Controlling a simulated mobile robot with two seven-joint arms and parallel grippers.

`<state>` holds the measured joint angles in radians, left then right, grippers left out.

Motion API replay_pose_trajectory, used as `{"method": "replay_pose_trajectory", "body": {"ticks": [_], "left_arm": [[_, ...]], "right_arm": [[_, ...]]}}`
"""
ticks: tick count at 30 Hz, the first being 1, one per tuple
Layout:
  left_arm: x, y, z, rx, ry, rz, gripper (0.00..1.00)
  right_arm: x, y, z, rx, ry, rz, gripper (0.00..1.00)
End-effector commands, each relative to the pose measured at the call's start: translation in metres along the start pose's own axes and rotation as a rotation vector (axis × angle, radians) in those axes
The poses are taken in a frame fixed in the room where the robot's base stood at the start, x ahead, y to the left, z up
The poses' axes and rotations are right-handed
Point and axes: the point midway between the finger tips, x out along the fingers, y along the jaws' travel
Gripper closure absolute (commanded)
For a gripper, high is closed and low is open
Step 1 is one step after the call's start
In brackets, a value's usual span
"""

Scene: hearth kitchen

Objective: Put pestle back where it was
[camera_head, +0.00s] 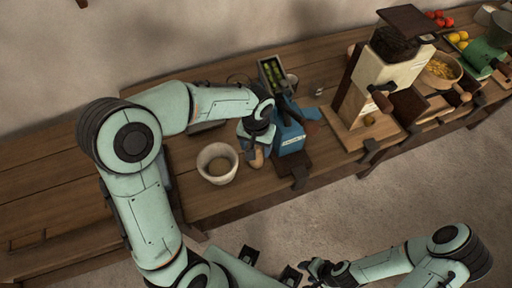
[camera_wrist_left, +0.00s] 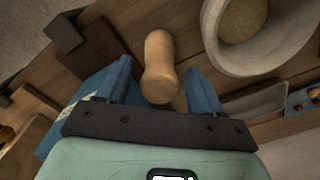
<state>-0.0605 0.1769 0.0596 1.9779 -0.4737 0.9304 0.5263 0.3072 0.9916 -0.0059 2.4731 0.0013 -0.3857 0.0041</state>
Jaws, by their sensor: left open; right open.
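The pale wooden pestle (camera_head: 257,158) is on the wooden counter, just right of the white stone mortar (camera_head: 217,163). My left gripper (camera_head: 256,144) is over the pestle and open. In the left wrist view the pestle (camera_wrist_left: 160,62) shows between the two blue fingers of my left gripper (camera_wrist_left: 158,72), with gaps on both sides. The mortar (camera_wrist_left: 214,40) is at the upper right there, with something tan inside. My right gripper (camera_head: 318,270) is open and empty, low in the head view, away from the counter.
A blue labelled package (camera_head: 290,138) stands close right of my left gripper. Behind it is a narrow container with green items (camera_head: 270,72). A tall cream-and-wood appliance (camera_head: 385,78) stands further right. Bare counter (camera_head: 225,200) lies in front of the mortar.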

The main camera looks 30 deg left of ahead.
Motion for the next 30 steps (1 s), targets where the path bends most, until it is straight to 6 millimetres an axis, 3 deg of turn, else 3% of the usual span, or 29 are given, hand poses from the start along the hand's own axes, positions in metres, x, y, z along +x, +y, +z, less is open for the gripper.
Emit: {"method": "replay_pose_trajectory", "body": {"ticks": [6,13,19,30], "left_arm": [[-0.052,0.0,-0.001,-0.001,0.007,0.002,0.34],[-0.091,0.001,-0.001,0.0,0.005,0.002,0.34],[-0.102,0.0,0.0,0.0,0.001,0.001,0.34],[-0.102,0.0,0.0,0.0,0.001,0.001,0.34]], "right_arm": [[-0.008,-0.004,-0.003,-0.002,0.005,-0.002,0.5],[-0.013,-0.007,-0.005,-0.003,0.008,-0.003,0.5],[-0.015,-0.007,-0.006,-0.003,0.009,-0.003,0.5],[-0.015,-0.007,-0.006,-0.003,0.009,-0.003,0.5]]}}
